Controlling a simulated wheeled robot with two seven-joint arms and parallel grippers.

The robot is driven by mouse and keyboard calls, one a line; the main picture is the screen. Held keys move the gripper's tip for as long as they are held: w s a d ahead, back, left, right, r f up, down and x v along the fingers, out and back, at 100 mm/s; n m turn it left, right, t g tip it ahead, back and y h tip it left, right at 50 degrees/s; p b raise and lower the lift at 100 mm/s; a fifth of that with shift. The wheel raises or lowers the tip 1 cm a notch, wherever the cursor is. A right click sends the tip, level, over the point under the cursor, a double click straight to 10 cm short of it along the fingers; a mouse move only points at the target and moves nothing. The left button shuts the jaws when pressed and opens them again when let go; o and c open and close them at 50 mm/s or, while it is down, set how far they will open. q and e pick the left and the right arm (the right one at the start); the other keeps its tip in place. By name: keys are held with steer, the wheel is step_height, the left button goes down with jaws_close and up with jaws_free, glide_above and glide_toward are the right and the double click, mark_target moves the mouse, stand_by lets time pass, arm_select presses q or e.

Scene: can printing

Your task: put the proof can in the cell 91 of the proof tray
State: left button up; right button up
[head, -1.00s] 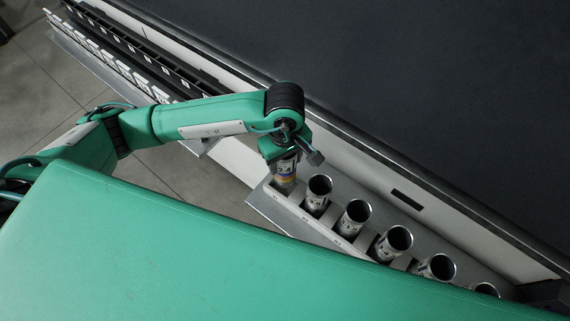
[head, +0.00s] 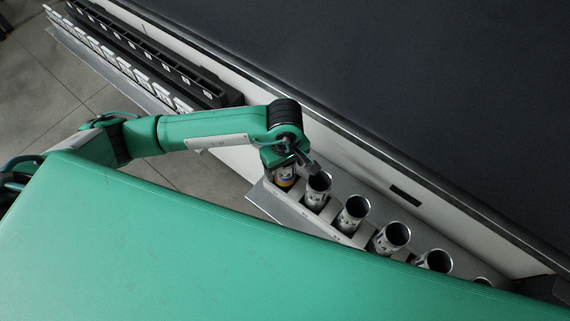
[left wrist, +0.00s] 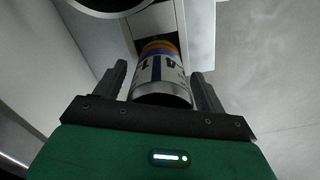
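A printed can with orange, yellow and blue bands (head: 284,182) stands at the left end of a row of cans in a light rack (head: 340,236). My left gripper (head: 285,172) is over this can, pointing down. In the left wrist view the can (left wrist: 161,72) lies between the two fingers of my left gripper (left wrist: 163,80), with a narrow gap seen on each side. A dark labelled tray (head: 150,62) runs along the upper left; its cell numbers are too small to read. I cannot tell whether it is the proof tray. My right gripper is out of view.
Several open-topped cans continue the row to the right, the nearest (head: 318,189) close beside the gripper. A pale wall and a dark surface (head: 420,90) rise behind the rack. My green body covers the lower part of the head view.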

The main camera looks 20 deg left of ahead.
arm_select(q)
steer(key=shift+r, duration=0.1)
step_height(320, 180, up, 11)
steer(key=b, duration=0.4)
steer(key=shift+r, duration=0.55)
steer(key=shift+s+f, duration=0.1)
